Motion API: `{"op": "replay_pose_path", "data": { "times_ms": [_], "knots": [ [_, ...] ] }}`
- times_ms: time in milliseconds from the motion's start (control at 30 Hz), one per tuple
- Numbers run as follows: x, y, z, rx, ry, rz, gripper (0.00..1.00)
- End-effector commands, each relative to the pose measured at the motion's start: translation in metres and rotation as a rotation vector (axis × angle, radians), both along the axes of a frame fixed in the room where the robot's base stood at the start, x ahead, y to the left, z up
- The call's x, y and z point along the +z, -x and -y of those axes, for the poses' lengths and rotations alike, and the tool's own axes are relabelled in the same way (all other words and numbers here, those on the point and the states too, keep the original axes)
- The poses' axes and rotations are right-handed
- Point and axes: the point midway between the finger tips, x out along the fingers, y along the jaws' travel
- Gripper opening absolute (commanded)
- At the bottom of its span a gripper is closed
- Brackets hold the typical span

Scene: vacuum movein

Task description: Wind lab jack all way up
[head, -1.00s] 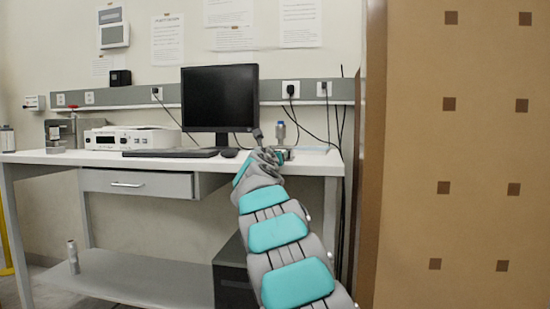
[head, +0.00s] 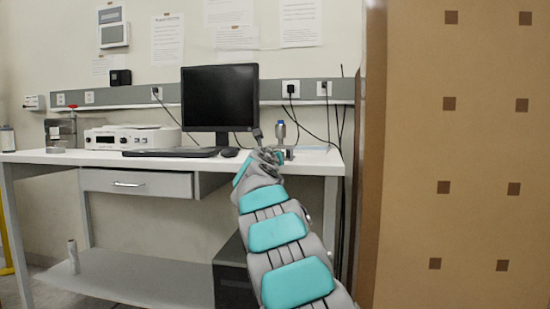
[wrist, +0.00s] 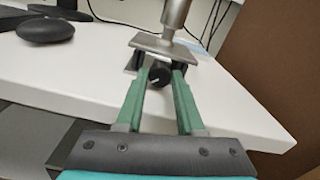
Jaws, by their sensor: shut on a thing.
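The lab jack (wrist: 165,48) stands on the white desk near its right end, with its flat metal top plate tilted in the wrist view. A grey metal cylinder (wrist: 175,15) stands on the plate; in the head view it (head: 280,131) shows a blue top. The jack's round black knob (wrist: 160,76) faces my wrist camera. My gripper (wrist: 159,70) is shut on the knob, a green finger at each side. In the head view my arm hides much of the jack.
A black mouse (wrist: 46,30) lies left of my gripper on the white desk (wrist: 70,75). A monitor (head: 221,100) and keyboard (head: 171,153) stand further left. Cables hang behind the jack. A tall brown panel (head: 460,150) closes off the right side.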

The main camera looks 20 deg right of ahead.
Motion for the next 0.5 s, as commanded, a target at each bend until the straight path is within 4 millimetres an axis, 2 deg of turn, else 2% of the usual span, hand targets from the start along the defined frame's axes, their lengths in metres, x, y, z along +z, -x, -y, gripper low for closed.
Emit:
{"op": "replay_pose_path", "data": {
  "times_ms": [267,500],
  "knots": [
    [0.0017,0.0002,0.0009,-0.003,-0.059,0.037,0.00],
    [-0.0019,-0.0002,0.0011,-0.002,-0.237,0.156,0.00]
  ]
}}
